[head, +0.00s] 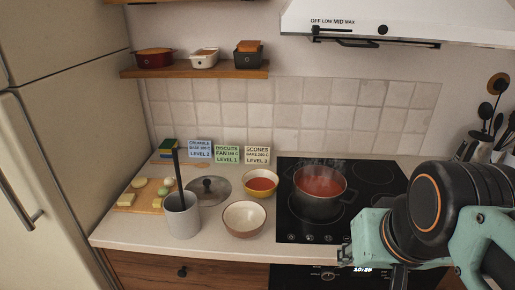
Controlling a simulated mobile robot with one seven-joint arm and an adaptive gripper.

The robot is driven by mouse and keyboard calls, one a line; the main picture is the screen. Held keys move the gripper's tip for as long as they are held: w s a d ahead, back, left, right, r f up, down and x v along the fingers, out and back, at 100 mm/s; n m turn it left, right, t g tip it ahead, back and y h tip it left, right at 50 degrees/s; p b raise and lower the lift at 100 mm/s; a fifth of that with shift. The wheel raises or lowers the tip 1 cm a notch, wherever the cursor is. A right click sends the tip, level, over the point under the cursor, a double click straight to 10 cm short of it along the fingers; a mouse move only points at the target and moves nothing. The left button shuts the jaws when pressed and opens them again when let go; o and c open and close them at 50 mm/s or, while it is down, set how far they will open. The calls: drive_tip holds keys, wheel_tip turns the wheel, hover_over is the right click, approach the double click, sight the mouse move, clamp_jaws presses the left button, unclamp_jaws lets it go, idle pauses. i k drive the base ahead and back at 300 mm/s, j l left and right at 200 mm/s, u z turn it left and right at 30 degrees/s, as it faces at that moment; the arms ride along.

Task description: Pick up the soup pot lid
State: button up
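The soup pot lid (212,191) lies flat on the counter left of the middle, a greyish disc with a dark knob on top. Its left edge is partly behind a grey cylinder holder. The black pot (320,205) of steaming red soup stands uncovered on the hob. My gripper (346,256) is at the lower right, in front of the hob and well to the right of the lid. Its fingers are small and partly hidden by the arm, so I cannot tell whether they are open.
The grey holder (182,217) with a tall dark handle stands in front of the lid's left side. An empty bowl (243,219) and a bowl of red soup (261,186) stand to its right. A cutting board (152,205) with food lies left. Recipe cards (227,154) stand behind.

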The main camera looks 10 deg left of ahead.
sight(210, 191)
drive_tip(key=i+j, duration=0.6)
drive_tip(key=j, duration=0.15)
drive_tip(key=k+j+z, duration=0.15)
drive_tip(key=j, duration=0.4)
drive_tip(key=i+l, duration=0.15)
drive_tip(key=i+l+u, duration=0.1)
drive_tip(key=l, duration=0.2)
